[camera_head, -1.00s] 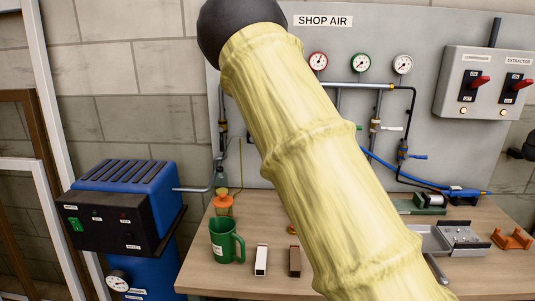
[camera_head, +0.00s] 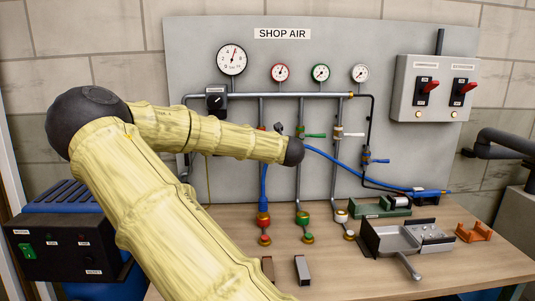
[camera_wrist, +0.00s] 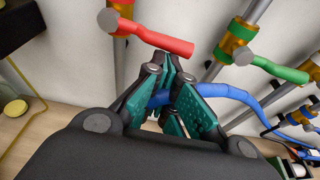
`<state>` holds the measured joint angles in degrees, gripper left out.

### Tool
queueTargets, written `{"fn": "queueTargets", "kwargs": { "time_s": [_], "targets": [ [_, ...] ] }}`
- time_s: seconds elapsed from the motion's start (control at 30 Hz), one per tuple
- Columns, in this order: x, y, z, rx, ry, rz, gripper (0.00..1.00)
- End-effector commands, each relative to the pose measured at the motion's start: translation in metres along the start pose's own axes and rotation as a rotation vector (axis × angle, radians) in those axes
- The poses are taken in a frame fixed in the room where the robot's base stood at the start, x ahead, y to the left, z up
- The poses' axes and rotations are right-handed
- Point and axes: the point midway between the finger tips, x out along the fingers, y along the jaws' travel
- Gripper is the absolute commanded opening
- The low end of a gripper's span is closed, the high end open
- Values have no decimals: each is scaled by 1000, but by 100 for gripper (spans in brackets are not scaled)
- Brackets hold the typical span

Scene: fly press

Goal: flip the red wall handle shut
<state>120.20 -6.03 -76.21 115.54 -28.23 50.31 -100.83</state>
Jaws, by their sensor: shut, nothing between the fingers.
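The red wall handle (camera_wrist: 155,38) shows in the wrist view as a red lever, sticking out to the right from its valve on a pipe. It lies about parallel to the green handle (camera_wrist: 275,68) beside it, which crosses its own pipe. My gripper (camera_wrist: 171,62) has its teal fingers shut and empty, with the tips just below the red handle's middle. I cannot tell whether they touch it. In the head view my forearm hides most of the red handle and the gripper. The green handle also shows there (camera_head: 316,136), pointing right.
A blue hose (camera_wrist: 222,92) runs behind the fingers. White (camera_head: 352,134) and blue (camera_head: 377,160) handles sit on pipes further right. A switch box (camera_head: 435,88) with red levers is on the board's right. The bench (camera_head: 340,275) below carries a vise and small parts.

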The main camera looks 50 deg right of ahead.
Motion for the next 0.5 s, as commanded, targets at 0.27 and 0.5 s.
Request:
{"fn": "queueTargets", "kwargs": {
  "time_s": [0.27, 0.5],
  "targets": [
    [-1, -5, 4, -59, 0, -20, 0],
    [-1, -5, 5, -65, 0, -21, 0]
  ]
}}
